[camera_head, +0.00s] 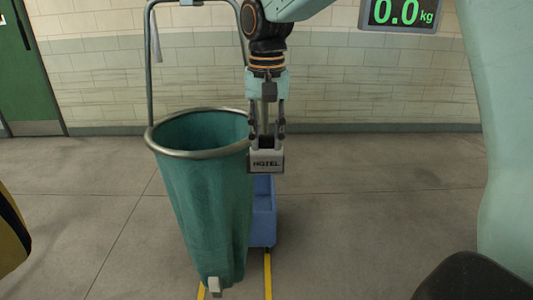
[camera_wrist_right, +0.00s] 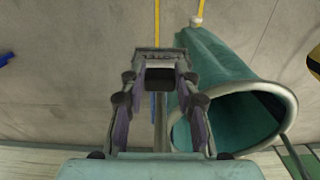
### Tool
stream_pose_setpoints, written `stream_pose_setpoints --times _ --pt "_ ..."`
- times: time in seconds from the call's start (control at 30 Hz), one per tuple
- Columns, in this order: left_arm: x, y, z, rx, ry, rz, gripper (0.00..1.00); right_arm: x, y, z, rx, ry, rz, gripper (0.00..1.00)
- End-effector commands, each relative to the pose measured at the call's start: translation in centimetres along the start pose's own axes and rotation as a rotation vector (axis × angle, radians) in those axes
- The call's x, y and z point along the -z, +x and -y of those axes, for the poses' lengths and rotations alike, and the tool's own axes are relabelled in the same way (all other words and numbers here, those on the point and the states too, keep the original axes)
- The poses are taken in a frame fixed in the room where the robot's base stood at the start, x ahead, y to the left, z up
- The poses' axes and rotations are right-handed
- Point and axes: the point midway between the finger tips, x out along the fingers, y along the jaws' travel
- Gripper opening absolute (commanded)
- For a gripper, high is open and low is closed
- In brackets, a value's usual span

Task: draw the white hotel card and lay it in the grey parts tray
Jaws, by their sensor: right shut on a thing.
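My right gripper (camera_head: 266,134) points down and is shut on the white hotel card (camera_head: 266,163), a pale piece with HOTEL in dark letters. It hangs in the air beside the right rim of the teal sling bag (camera_head: 205,200). The right wrist view also shows the gripper (camera_wrist_right: 161,88) with the card (camera_wrist_right: 161,57) at its fingertips, and the open bag (camera_wrist_right: 236,122) to the right of them. The card looks clear of the bag. My left gripper is not in view. I see no grey parts tray in either view.
The bag hangs from a metal hoop (camera_head: 172,148) on a tall frame. A blue bin (camera_head: 263,215) stands behind it, near yellow floor lines (camera_head: 268,275). A display (camera_head: 400,14) reads 0.0 kg. The floor (camera_head: 375,225) at right is clear. A green door (camera_head: 25,70) is at left.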

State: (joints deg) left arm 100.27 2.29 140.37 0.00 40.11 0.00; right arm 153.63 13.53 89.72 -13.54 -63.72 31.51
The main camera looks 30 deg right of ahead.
Motion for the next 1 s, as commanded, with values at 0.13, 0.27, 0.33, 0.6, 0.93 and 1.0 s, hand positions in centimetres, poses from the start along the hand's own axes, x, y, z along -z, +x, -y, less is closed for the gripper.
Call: stream_pose_setpoints --times 0.13,0.27,0.33,0.6,0.93,1.0 --pt "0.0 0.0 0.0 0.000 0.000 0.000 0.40 0.0 0.4 -0.1 -0.004 -0.002 0.005 0.00" --pt "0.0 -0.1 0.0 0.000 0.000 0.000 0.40 -0.1 0.1 -0.1 -0.004 -0.002 0.005 0.00" --pt "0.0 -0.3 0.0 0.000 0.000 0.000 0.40 0.0 -0.2 -0.1 -0.004 -0.002 0.005 0.00" --pt "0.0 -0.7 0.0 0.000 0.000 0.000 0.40 0.1 -1.5 -0.1 -0.002 -0.002 -0.002 0.00" --pt "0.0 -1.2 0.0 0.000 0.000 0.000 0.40 0.3 -2.8 0.0 0.002 -0.001 -0.009 0.00" --pt "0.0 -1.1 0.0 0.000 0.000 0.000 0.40 0.3 -3.0 0.0 0.003 -0.001 -0.010 0.00"
